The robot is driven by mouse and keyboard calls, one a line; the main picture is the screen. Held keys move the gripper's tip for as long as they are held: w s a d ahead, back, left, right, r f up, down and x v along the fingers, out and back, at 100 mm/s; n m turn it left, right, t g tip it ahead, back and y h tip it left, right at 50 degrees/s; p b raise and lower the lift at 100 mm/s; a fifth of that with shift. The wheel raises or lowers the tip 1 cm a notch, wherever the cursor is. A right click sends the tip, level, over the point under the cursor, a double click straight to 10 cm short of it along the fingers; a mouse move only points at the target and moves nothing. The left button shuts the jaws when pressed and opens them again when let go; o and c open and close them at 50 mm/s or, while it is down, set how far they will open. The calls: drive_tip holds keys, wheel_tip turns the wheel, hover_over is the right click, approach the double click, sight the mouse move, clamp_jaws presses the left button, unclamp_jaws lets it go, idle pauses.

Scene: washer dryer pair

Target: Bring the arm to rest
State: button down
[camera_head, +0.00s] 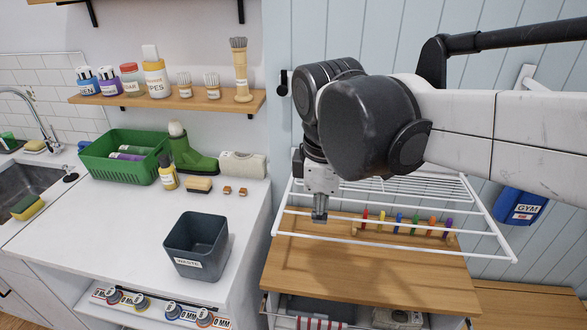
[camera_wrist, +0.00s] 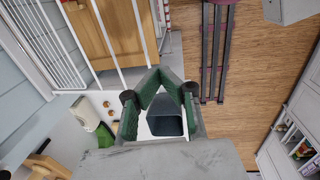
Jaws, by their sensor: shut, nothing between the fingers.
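My arm reaches in from the right in the head view, and its wrist hangs over the left part of the white drying rack (camera_head: 415,189). My gripper (camera_head: 320,217) points down near the rack's front left side, above the wooden top (camera_head: 360,270). In the wrist view my gripper (camera_wrist: 160,72) shows its green-padded fingers meeting at the tips, shut and empty. I cannot tell whether the gripper touches the rack wires.
A grey waste bin (camera_head: 196,245) stands on the white counter (camera_head: 120,225) left of my gripper. A blue GYM bag (camera_head: 520,206) hangs at the right.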

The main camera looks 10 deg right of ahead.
drive_tip(key=s+d+f+m+t+b, duration=0.4)
drive_tip(key=f+m, duration=0.6)
drive_tip(key=m, duration=0.4)
drive_tip(key=d+t+b, duration=0.1)
drive_tip(key=d+b, duration=0.1)
drive_tip(key=d, duration=0.1)
drive_tip(key=shift+s+d+t+b, duration=0.2)
drive_tip(key=shift+d+t+b, duration=0.15)
drive_tip(key=shift+t+b, duration=0.05)
